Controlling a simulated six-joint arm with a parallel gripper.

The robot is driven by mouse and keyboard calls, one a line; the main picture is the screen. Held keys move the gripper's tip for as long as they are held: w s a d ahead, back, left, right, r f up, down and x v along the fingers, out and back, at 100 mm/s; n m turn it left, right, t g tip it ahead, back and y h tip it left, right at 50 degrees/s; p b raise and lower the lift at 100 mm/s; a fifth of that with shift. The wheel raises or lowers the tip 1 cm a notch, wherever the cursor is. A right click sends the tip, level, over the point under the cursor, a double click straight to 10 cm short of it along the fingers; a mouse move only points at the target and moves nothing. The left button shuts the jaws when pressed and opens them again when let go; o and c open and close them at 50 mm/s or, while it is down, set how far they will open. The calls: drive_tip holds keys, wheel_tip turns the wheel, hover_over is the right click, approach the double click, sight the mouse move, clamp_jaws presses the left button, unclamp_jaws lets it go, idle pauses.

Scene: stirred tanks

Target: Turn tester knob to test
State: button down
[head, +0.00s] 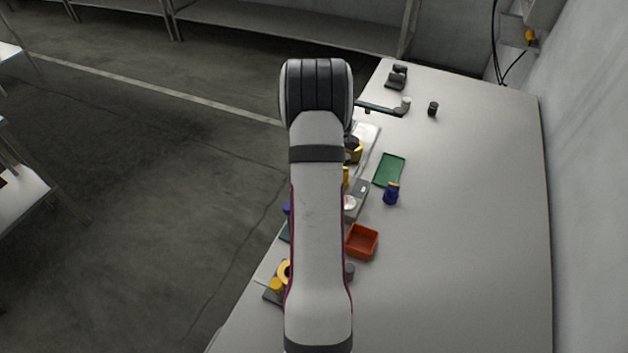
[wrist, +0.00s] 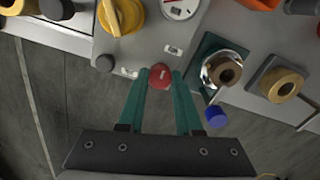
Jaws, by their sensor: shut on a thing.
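A red round knob (wrist: 161,76) with a small pale mark sits at the lower edge of a grey panel (wrist: 150,45) in the wrist view. I take it to be the tester knob; no readable lettering confirms this. My gripper (wrist: 161,80) has its two teal fingers on either side of the red knob and is shut on it. White marks (wrist: 128,72) show on the panel left of the knob, too small to read. In the head view my arm hides the gripper and the knob.
A yellow valve handle (wrist: 122,15), a dial gauge (wrist: 180,8) and a black knob (wrist: 104,63) are close by. A steel fitting with a brown centre (wrist: 226,72) and a blue cap (wrist: 215,116) stand right. A green tray (head: 389,170) and red bin (head: 361,242) lie on the bench.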

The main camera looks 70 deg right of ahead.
drive_tip(key=shift+m, duration=0.4)
drive_tip(key=m, duration=0.3)
drive_tip(key=shift+m, duration=0.4)
drive_tip(key=m, duration=0.4)
drive_tip(key=shift+m, duration=0.3)
drive_tip(key=m, duration=0.4)
drive_tip(key=shift+m, duration=2.5)
drive_tip(key=c, duration=0.6)
unclamp_jaws()
